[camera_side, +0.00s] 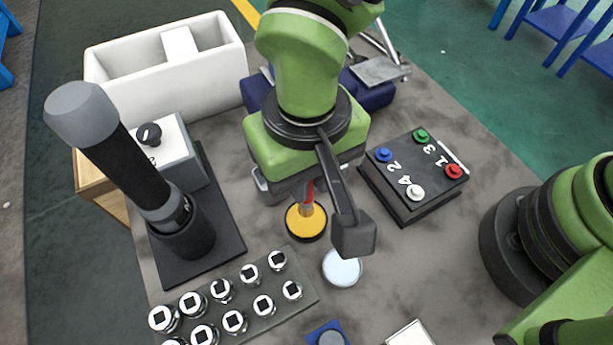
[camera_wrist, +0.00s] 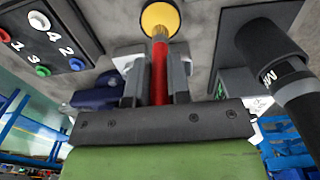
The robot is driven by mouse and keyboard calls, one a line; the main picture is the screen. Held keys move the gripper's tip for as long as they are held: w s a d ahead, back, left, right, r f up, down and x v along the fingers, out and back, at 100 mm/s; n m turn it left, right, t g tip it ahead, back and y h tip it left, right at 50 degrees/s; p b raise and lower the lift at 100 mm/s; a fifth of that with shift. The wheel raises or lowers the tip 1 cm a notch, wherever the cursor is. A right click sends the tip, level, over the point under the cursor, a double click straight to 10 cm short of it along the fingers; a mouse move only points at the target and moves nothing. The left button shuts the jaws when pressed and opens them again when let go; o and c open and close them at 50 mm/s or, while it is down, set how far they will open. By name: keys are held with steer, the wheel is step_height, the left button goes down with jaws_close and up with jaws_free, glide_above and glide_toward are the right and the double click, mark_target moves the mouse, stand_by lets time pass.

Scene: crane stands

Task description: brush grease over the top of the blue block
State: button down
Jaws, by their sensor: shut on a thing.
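My gripper (camera_side: 300,190) is shut on a brush with a red handle (camera_side: 309,192), which also shows between the fingers in the wrist view (camera_wrist: 159,75). The brush points down, with its bristle end (camera_wrist: 160,33) at a round dark pot of yellow grease (camera_side: 306,223). I cannot tell how deep the bristles sit in it. A larger dark blue body (camera_side: 374,96) lies behind my gripper, partly hidden. I cannot tell which is the task's block.
A button box (camera_side: 410,180) stands right of the pot. A white bin (camera_side: 110,85) is at the back left.

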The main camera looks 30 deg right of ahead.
steer(key=shift+r, duration=2.45)
steer(key=w+d+r, duration=0.1)
steer(key=w+d, duration=0.2)
steer(key=d, duration=1)
steer(key=w+d+r, duration=0.1)
steer(key=w+d, duration=0.3)
steer(key=d, duration=1)
steer(key=shift+r, duration=0.4)
steer(key=w+a+r+y, duration=0.25)
steer(key=a+r, duration=0.25)
steer(key=a, duration=0.3)
steer(key=w+a+r+y, duration=0.25)
steer(key=a+r, duration=0.25)
steer(key=a, duration=0.3)
steer(key=shift+h, duration=0.5)
steer(key=shift+w+d+f, duration=0.1)
steer(key=shift+w+f, duration=0.1)
steer(key=shift+f, duration=1.25)
steer(key=shift+w+d+f, duration=0.1)
steer(key=shift+w+f, duration=0.1)
steer(key=shift+f, duration=1.2)
